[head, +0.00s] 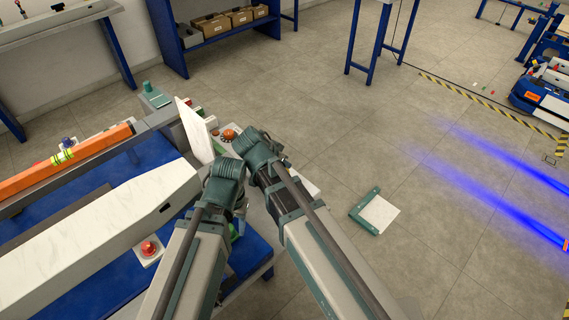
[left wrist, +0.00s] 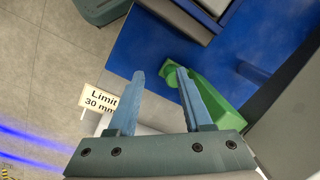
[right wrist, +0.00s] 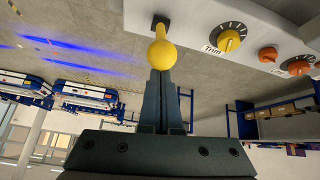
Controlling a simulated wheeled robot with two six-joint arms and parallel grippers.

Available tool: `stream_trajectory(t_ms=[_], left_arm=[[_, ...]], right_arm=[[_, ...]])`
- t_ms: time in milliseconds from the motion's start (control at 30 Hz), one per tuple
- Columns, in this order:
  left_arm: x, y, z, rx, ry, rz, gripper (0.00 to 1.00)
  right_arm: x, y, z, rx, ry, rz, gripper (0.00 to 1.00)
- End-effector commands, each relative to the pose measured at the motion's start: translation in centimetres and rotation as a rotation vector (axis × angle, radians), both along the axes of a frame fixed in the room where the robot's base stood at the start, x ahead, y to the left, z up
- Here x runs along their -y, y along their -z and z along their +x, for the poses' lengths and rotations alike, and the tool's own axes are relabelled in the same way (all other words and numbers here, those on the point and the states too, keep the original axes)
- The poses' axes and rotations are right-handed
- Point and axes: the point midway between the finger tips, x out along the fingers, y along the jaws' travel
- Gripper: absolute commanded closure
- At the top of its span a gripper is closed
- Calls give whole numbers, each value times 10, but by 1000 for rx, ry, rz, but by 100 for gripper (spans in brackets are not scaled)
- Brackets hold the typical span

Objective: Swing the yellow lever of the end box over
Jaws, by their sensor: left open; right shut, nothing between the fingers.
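The yellow lever (right wrist: 162,53) shows in the right wrist view as a ball knob on a short stem, standing at a dark slot in the pale end box (right wrist: 205,20). My right gripper (right wrist: 160,73) is shut and empty, with its fingertips right at the ball; I cannot tell whether they touch. In the head view my right wrist covers the lever. My left gripper (left wrist: 160,76) is open and empty in the left wrist view. A green part (left wrist: 215,90) lies beyond its right finger, on or above a blue surface.
On the box, a yellow "Trim" dial (right wrist: 229,41) and orange knobs (right wrist: 268,54) sit right of the lever. A "Limit 30 mm" sign (left wrist: 98,101) stands near my left gripper. A red button (head: 149,248) sits on the cart. The floor to the right is mostly clear.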

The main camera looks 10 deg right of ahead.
Motion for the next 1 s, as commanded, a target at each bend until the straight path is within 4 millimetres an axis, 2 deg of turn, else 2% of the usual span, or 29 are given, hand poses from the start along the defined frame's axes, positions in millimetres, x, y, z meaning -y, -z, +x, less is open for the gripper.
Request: stream_trajectory(t_ms=[33,467,933,1000], left_arm=[[0,1,0,0,0,0,50],[0,0,0,0,0,0,50],[0,-26,0,0,0,0,50],[0,-29,0,0,0,0,50]], right_arm=[[-4,3,-5,-11,0,14,100],[-4,3,-5,-14,-1,13,100],[24,-26,25,-2,-4,0,100],[26,-29,22,-1,-4,0,100]])
